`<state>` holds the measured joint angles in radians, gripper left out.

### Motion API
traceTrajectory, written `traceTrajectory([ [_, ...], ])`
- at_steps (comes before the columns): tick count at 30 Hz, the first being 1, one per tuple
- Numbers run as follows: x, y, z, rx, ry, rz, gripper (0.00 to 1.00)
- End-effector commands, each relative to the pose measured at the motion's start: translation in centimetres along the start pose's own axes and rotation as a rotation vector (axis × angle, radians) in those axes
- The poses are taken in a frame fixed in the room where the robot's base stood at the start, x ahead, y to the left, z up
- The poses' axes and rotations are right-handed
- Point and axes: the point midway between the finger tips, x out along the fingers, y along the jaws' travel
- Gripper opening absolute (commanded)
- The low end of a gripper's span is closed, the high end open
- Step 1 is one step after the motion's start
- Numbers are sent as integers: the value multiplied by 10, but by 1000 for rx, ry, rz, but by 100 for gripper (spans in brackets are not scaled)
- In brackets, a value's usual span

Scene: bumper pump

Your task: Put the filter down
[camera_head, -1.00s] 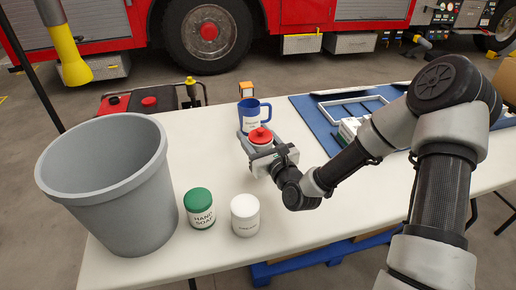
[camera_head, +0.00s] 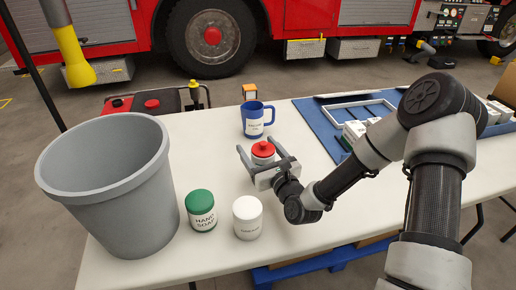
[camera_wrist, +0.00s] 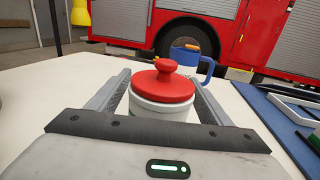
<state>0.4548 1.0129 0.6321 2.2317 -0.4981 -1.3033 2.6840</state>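A white jar with a red knobbed lid (camera_head: 263,150) stands upright on the white table, between the fingers of my gripper (camera_head: 264,153). The jar also shows in the wrist view (camera_wrist: 162,92). My gripper lies low and points away across the table. Its fingers are spread, with gaps beside the jar in the head view. Nothing in view is clearly marked as a filter. White boxes (camera_head: 354,130) and a white rectangular frame (camera_head: 360,104) lie on the blue mat (camera_head: 318,120) to the right. I cannot tell whether one of these is the filter.
A blue mug (camera_head: 254,119) stands just behind the jar. A green-lidded soap jar (camera_head: 201,211) and a white jar (camera_head: 247,217) stand nearer the front edge. A large grey bin (camera_head: 110,190) fills the left end. The table right of my gripper is fairly clear.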

Motion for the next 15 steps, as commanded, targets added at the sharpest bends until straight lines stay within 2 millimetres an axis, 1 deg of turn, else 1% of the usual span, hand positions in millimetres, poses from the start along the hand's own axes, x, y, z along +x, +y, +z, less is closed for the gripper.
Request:
traceTrajectory([
  [4,0,0,0,0,0,0,73],
  [7,0,0,6,-1,0,0,73],
  [11,-19,-2,3,2,3,-3,73],
  [15,-49,-1,3,3,5,-2,73],
])
